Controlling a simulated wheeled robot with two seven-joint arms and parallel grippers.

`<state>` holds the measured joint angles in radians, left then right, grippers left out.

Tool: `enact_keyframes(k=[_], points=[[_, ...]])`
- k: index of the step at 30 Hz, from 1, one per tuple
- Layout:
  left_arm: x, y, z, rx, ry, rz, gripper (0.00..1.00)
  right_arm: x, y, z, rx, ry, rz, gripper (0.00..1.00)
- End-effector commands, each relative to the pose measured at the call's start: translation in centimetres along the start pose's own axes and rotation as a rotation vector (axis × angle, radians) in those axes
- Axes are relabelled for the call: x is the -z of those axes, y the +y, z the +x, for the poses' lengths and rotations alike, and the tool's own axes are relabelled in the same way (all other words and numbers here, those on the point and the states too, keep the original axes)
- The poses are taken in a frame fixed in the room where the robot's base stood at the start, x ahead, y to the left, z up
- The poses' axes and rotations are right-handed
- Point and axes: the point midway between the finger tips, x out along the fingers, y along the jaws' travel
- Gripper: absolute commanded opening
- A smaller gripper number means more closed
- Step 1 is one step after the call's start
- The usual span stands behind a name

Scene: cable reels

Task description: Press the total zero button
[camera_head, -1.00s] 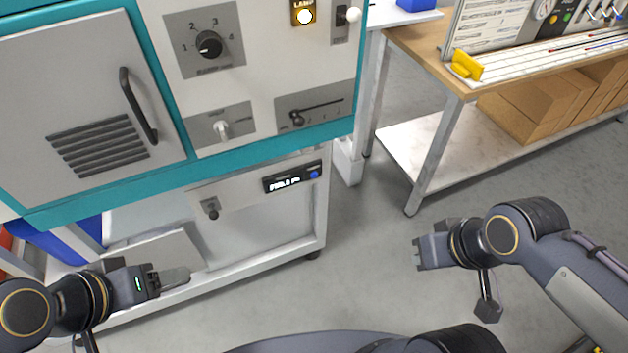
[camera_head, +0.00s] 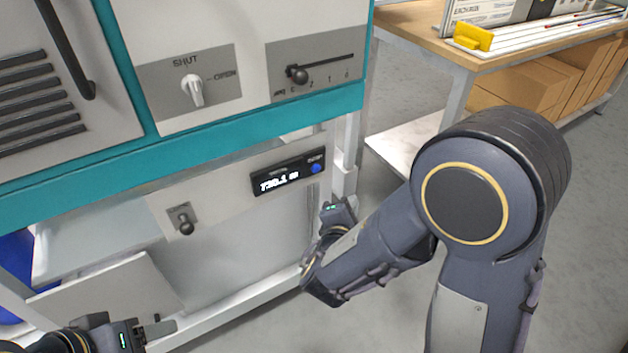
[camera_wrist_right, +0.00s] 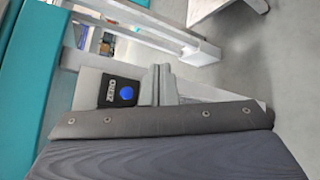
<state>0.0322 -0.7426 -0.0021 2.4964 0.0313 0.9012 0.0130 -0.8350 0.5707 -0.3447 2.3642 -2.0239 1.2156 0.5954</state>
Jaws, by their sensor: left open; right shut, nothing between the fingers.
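The blue round button (camera_head: 316,168) sits at the right end of a black display panel (camera_head: 268,181) with lit digits, on the pale front below the teal band. In the right wrist view the blue button (camera_wrist_right: 127,93) shows beside a rotated white label that seems to read "ZERO". My right gripper (camera_head: 338,210) is shut and empty, just below and right of the button in the head view. Its closed fingers (camera_wrist_right: 158,84) are right of the button in the wrist view; whether they touch the panel I cannot tell. My left gripper (camera_head: 155,329) is open and empty, low at left.
A small black knob (camera_head: 186,226) is left of the display. Above are a white rotary switch (camera_head: 194,90) marked "SHUT" and a slider (camera_head: 298,75). A table leg (camera_head: 456,96) and cardboard boxes (camera_head: 520,88) stand at the right. Grey floor lies between.

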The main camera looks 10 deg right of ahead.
Motion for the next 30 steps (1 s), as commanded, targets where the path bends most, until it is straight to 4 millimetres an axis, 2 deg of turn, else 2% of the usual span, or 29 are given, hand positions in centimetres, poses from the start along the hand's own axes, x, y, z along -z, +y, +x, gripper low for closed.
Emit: enact_keyframes(k=[1,4,17,30], points=[[-0.2,-0.2,0.4,0.0,0.0,0.0,0.61,0.8,-0.1,0.0,-0.021,0.012,-0.014,0.0],[-0.2,-0.2,0.5,0.0,0.0,0.0,0.61,1.4,0.1,-0.1,-0.045,0.025,-0.029,0.0],[-0.2,-0.2,0.3,0.0,0.0,0.0,0.61,1.5,0.4,0.1,-0.047,0.027,-0.031,0.0],[0.4,0.4,-0.9,0.0,0.0,0.0,0.61,4.4,3.3,3.6,-0.045,0.025,-0.033,0.0]])
